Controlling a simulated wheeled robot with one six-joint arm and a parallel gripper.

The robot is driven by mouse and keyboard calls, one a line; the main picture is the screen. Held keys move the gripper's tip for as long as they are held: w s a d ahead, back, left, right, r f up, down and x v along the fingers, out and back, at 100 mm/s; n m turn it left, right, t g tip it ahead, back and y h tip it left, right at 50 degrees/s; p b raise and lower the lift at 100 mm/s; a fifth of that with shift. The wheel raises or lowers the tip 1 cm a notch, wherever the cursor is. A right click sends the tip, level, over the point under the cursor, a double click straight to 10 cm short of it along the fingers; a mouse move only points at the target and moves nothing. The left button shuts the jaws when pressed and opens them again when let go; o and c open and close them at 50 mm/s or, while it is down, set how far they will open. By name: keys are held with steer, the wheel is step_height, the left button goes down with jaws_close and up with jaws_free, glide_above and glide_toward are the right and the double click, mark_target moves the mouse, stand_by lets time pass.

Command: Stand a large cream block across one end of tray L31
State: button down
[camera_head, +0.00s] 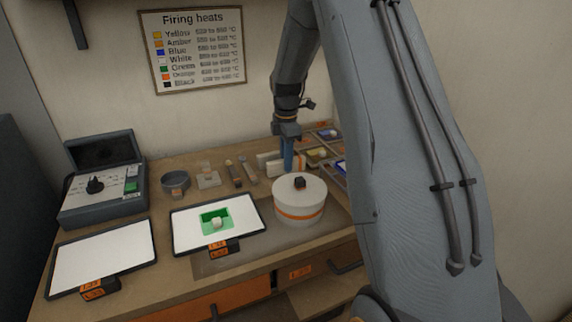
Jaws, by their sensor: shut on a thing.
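My gripper (287,163) points down at the back of the bench, behind the round white kiln. It is shut among pale cream blocks (266,163) and appears to hold one; its tips are partly hidden. A white tray (100,255) with a dark rim lies at the left front and looks empty.
A grey control box (102,195), a dark round dish (175,182) and small tools stand behind the trays. Compartments of coloured material (318,153) lie at right, partly hidden by my arm.

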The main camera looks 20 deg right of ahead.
step_height(320, 180, up, 10)
steer(key=shift+f+b, duration=0.1)
steer(key=shift+b, duration=1.05)
steer(key=shift+r+p, duration=1.35)
steer(key=shift+r, duration=0.2)
steer(key=shift+r+p, duration=1.85)
steer(key=shift+r, duration=0.65)
